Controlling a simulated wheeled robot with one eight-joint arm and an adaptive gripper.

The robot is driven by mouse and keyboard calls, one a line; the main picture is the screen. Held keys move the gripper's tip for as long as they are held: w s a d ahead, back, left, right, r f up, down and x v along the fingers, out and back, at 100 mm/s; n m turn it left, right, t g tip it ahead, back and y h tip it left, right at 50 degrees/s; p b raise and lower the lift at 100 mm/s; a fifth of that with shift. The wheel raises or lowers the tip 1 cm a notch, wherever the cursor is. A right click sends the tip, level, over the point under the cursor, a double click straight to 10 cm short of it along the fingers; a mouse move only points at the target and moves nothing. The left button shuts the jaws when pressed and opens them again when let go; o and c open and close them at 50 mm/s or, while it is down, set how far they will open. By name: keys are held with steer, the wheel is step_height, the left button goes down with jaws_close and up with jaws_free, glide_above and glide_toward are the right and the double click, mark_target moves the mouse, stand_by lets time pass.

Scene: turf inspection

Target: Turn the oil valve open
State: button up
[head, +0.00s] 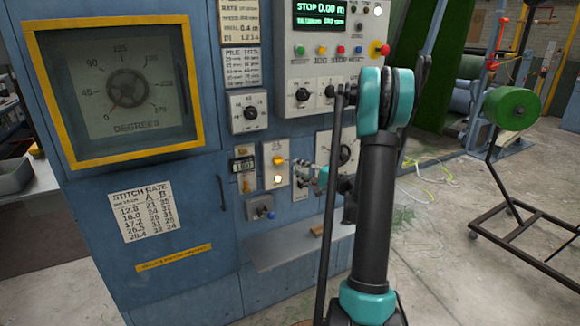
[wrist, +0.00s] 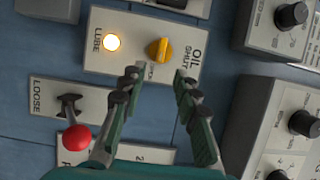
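The oil valve is a small yellow knob (wrist: 160,48) on a pale plate (wrist: 192,72) marked OIL and SHUT. It also shows in the head view as a yellow knob (head: 279,160) on the blue cabinet, above a lit lamp (head: 278,180). In the wrist view the lit lamp (wrist: 112,42) is marked LUBE. My gripper (wrist: 158,74) is open and empty. Its two fingertips lie on either side of the knob's line, just below it in the wrist view. I see no contact with the knob. In the head view my arm partly hides the gripper.
A red-ball lever (wrist: 76,138) marked LOOSE sits lower left in the wrist view. Black knobs (wrist: 291,15) on grey boxes stand at the right. In the head view a dial (head: 125,85) is at upper left and a ledge (head: 290,250) juts below the controls.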

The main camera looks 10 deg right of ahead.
steer(key=shift+v, duration=2.15)
steer(key=s+a+f+n+g+h, duration=0.2)
steer(key=s+a+f+n+g, duration=0.1)
steer(key=s+a, duration=0.35)
steer(key=s+a+f+n+g+h, duration=0.25)
steer(key=s+a+g, duration=0.2)
steer(key=s, duration=0.35)
steer(key=s+d+f+n+g+h, duration=0.1)
steer(key=s+d+f+n+h, duration=0.1)
steer(key=s, duration=0.7)
steer(key=s+d+f+n+g+h, duration=0.1)
steer(key=s+d+f+n+h, duration=0.1)
steer(key=s+f+h, duration=0.3)
steer(key=s+d, duration=0.1)
steer(key=s, duration=0.3)
steer(key=shift+s+d, duration=0.4)
